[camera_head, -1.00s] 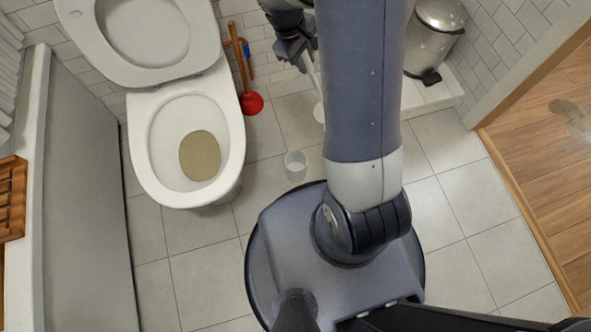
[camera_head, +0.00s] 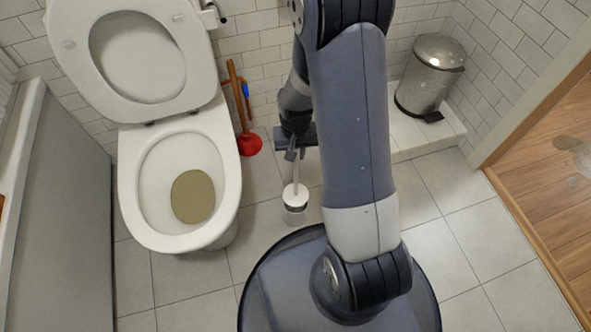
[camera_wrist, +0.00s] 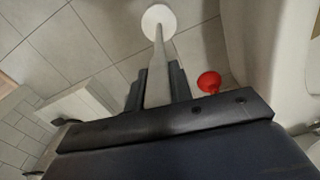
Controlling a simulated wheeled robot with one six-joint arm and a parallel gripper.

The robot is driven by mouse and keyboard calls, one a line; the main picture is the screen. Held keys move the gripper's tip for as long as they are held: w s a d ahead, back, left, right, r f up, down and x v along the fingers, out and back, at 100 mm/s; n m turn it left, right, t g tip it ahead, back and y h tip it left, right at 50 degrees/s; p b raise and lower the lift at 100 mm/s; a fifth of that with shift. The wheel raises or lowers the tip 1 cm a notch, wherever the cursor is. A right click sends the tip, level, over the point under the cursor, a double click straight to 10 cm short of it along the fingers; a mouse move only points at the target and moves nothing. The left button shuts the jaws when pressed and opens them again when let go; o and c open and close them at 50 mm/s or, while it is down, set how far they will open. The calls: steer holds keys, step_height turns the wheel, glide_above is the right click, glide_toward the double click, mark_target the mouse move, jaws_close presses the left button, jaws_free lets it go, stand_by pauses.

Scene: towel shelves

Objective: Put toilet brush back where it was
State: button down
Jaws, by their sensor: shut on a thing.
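The toilet brush (camera_head: 296,193) has a pale handle and a white round disc. My gripper (camera_head: 295,152) is shut on its handle, with the brush hanging nearly upright below. The clear holder cup (camera_head: 295,214) stands on the floor to the right of the toilet. The disc is at the cup's rim in the head view, and the lower brush seems to be inside; I cannot tell whether it is fully seated. In the wrist view the handle runs from between the fingers of my gripper (camera_wrist: 156,84) to the disc (camera_wrist: 158,21), which hides the cup.
The toilet (camera_head: 182,190) stands left with its lid up. A red plunger (camera_head: 249,145) with a wooden handle stands beside it by the wall. A metal bin (camera_head: 428,78) stands on a white ledge at the back right. The tiled floor (camera_head: 440,265) on the right is clear.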

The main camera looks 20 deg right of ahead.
mark_target(295, 165)
step_height(295, 165, down, 6)
steer(key=shift+f+b, duration=0.2)
steer(key=shift+b, duration=0.8)
steer(key=c, duration=1.3)
jaws_free()
steer(key=shift+o, duration=0.2)
step_height(295, 165, up, 12)
steer(key=p, duration=0.4)
steer(key=shift+s+r, duration=0.1)
steer(key=shift+s, duration=0.05)
